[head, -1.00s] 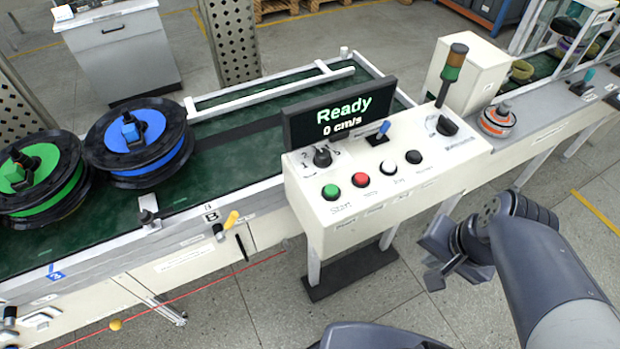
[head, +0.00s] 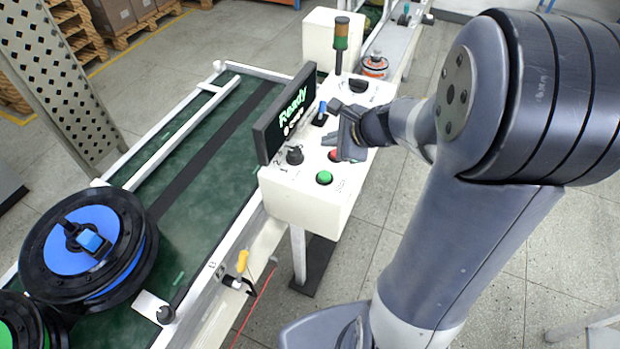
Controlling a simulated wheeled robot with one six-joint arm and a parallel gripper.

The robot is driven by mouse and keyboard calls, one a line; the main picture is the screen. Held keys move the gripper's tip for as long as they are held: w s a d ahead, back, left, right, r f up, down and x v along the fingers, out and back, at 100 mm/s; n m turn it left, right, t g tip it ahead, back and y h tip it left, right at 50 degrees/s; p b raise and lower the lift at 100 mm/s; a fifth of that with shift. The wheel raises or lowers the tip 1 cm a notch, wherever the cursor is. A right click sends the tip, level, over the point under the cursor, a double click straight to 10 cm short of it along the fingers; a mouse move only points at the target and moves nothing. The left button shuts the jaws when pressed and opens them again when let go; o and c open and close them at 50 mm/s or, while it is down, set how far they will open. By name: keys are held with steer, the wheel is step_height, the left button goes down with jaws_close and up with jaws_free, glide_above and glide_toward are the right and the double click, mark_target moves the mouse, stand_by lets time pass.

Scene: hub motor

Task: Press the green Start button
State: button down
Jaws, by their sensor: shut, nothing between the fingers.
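The green Start button (head: 324,177) is on the near end of the white control box (head: 290,200), uncovered in the head view. My gripper (head: 345,150) is shut and empty. It is over the control panel, beyond the green button, close to the red button (head: 335,156), which it partly hides. I cannot tell whether the fingers touch the panel. The white and black buttons are hidden behind my gripper and arm.
The display (head: 287,112) reads "Ready" and stands at the panel's left edge. A black knob (head: 294,155) and a blue-tipped lever (head: 321,113) are close to my gripper. A signal tower (head: 341,40) stands at the far end. Blue spool (head: 86,248) sits on the green conveyor (head: 200,190).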

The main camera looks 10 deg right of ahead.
mark_target(328, 176)
steer(key=shift+f, duration=0.1)
stand_by(0.3)
step_height(328, 176, down, 9)
steer(key=b, duration=0.8)
stand_by(1.8)
steer(key=shift+f+b, duration=0.3)
steer(key=shift+b, duration=0.2)
steer(key=shift+f+b, duration=0.5)
steer(key=shift+b, duration=0.05)
stand_by(0.5)
steer(key=shift+r+p, duration=0.85)
steer(key=shift+r, duration=0.15)
